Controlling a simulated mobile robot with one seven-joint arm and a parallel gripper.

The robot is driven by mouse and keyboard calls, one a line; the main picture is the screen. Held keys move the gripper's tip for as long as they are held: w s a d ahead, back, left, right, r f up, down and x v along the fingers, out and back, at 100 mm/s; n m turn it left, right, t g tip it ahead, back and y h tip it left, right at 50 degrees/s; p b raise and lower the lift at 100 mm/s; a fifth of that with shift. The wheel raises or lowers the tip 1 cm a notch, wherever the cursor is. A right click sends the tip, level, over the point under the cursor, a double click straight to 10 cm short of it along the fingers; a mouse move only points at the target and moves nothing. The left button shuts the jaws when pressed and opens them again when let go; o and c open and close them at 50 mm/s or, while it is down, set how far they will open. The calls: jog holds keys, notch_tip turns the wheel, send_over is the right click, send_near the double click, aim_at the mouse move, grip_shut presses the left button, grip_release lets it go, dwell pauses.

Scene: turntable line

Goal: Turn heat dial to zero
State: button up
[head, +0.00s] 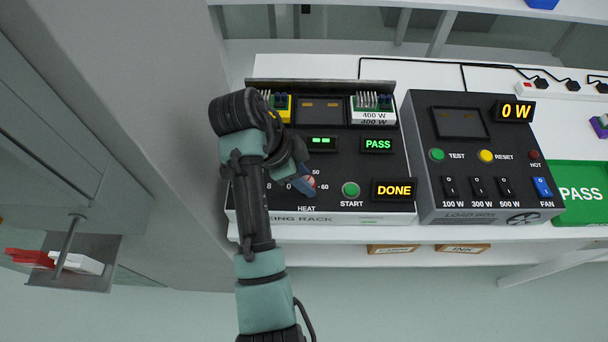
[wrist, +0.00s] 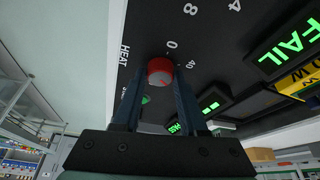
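The heat dial (wrist: 160,71) is a red round knob on the black rack panel, with a 0 mark just above it in the wrist view. A dark line on its face points toward the lower right there. My gripper (wrist: 160,78) has one finger on each side of the dial, and the dial fills the gap between the tips. In the head view my gripper (head: 301,178) is over the lower left of the rack (head: 340,170), and part of the dial (head: 310,182) shows beside it. Marks 50 and 60 show to its right.
A green START button (head: 351,189) and a lit DONE display (head: 394,189) are right of the dial. A lit PASS display (head: 377,144) is above. The load box (head: 470,207) stands to the right. The floor in front is clear.

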grip_shut()
